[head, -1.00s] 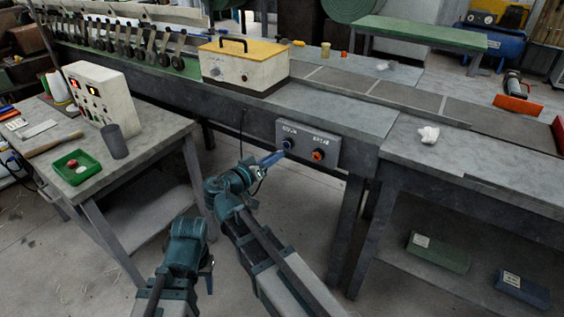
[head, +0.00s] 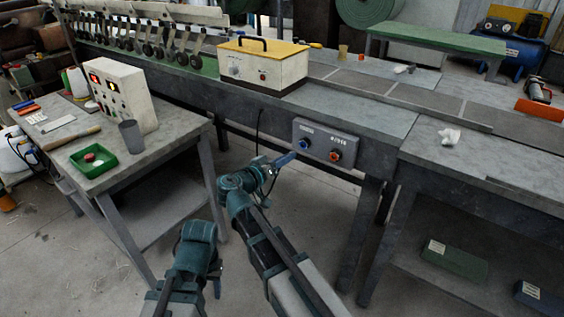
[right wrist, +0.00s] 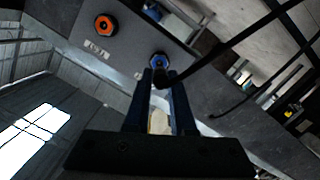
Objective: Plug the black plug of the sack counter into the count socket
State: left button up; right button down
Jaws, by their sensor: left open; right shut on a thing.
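A grey panel (head: 320,147) on the bench's front has a blue-ringed socket (head: 304,145) on the left and an orange-red-ringed socket (head: 335,156) on the right; their labels are too blurred to read. My right gripper (head: 292,157) is shut just below and left of the blue-ringed socket. In the right wrist view, the black plug (right wrist: 163,78) sits at its fingertips with a black cable, in front of the blue-ringed socket (right wrist: 158,60). I cannot tell whether they touch. My left gripper (head: 217,285) is low at the left, partly hidden behind its arm, away from the panel.
A cream box with a yellow top (head: 263,65) stands on the bench above the panel. A black cable (head: 260,125) hangs below it. A side table (head: 150,165) at left holds a control box (head: 120,95), a grey cup (head: 131,136) and a green tray (head: 93,160).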

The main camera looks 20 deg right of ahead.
jog(key=shift+r+x, duration=0.1)
jog(key=shift+x, duration=0.85)
jog(key=shift+r+x, duration=0.15)
jog(key=shift+x, duration=0.75)
jog(key=shift+x, duration=1.05)
dwell(0.4)
jog(key=c, duration=0.7)
grip_release()
jog(key=shift+w+a+r, duration=0.1)
jog(key=shift+w, duration=0.1)
jog(key=shift+s, duration=0.1)
